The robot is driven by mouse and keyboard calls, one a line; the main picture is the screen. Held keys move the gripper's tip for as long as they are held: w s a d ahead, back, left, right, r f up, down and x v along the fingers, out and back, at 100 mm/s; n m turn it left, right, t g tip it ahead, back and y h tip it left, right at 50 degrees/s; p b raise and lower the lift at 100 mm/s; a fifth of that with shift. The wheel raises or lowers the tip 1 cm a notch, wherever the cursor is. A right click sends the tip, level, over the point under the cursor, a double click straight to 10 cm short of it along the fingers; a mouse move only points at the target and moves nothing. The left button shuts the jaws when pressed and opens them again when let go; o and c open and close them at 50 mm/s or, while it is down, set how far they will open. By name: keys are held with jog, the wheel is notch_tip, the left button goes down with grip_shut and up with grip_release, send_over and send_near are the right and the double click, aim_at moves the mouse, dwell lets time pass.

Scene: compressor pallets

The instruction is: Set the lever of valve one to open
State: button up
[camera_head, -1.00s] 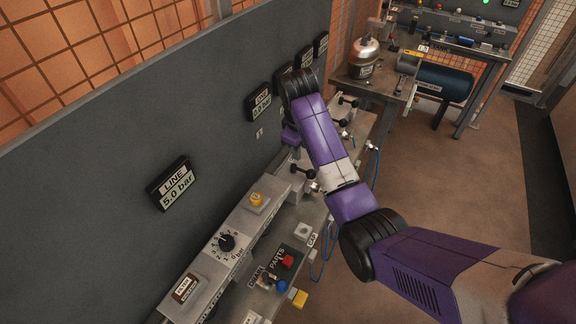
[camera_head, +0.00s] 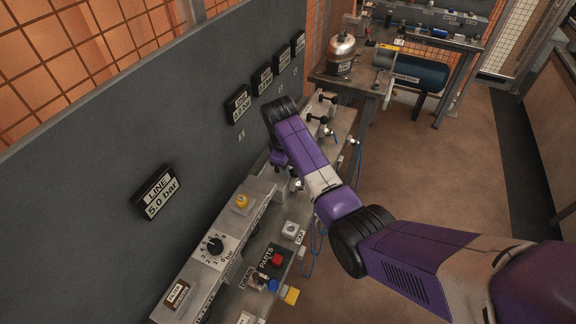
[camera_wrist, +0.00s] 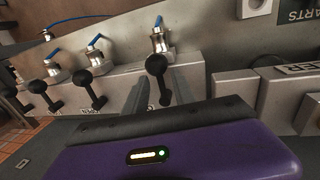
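In the wrist view, a black ball-ended lever (camera_wrist: 157,66) on a metal valve with a blue tube (camera_wrist: 158,40) points toward me. It is the valve nearest the PARTS label; its own number cannot be read. My gripper (camera_wrist: 160,82) is open, its two grey fingers apart on either side of the lever's end. I cannot tell whether either finger touches it. In the head view my purple arm hides the fingers and most of this valve; only a metal fitting (camera_head: 297,185) shows beside the arm.
More valves with black levers (camera_wrist: 95,92) stand in a row to the left in the wrist view. In the head view, a grey panel (camera_head: 90,150) with pressure displays (camera_head: 238,104) rises beside the bench. A regulator dial (camera_head: 215,246) and red button (camera_head: 277,259) sit nearer. Open floor lies right.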

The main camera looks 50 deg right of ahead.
grip_shut()
